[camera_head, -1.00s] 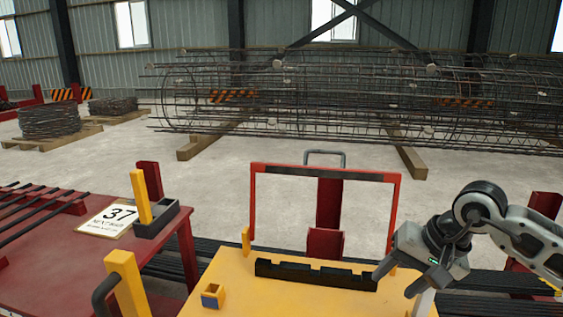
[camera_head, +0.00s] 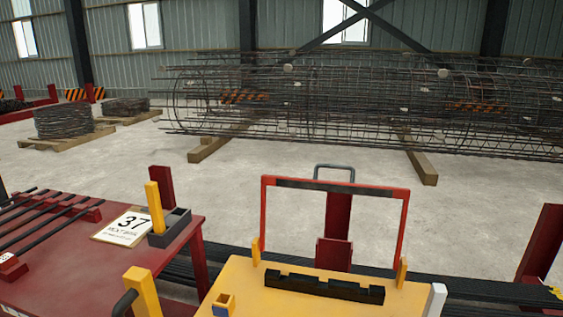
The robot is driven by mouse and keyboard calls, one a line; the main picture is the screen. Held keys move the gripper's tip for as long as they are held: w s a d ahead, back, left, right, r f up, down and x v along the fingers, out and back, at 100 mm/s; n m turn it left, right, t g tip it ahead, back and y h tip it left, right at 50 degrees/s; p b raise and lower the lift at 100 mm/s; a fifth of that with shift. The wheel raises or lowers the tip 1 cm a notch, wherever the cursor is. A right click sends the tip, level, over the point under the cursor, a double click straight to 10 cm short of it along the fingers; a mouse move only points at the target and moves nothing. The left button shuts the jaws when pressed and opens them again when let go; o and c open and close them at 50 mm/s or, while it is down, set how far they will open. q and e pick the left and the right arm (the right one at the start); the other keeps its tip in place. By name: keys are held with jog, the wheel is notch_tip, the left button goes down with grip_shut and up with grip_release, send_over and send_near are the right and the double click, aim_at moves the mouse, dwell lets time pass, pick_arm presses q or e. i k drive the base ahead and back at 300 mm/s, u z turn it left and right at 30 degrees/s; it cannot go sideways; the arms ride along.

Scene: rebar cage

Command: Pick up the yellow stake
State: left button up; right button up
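A yellow stake (camera_head: 155,208) stands upright in a black holder (camera_head: 171,229) at the right end of the red table, on the left of the picture. The holder hides its lower end. A thicker yellow post (camera_head: 143,290) rises at the bottom left, beside a dark curved handle. I cannot tell whether it is a stake too. Neither of my grippers shows in the head view.
A white card reading 37 (camera_head: 128,228) lies beside the holder. Large rebar cages (camera_head: 350,110) lie farther back.

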aim_at(151, 188)
jog(key=z, duration=0.55)
jog(key=k, duration=0.75)
jog(key=u, duration=0.6)
jog(key=i, duration=0.5)
jog(key=z, duration=3.7)
jog(key=k, duration=1)
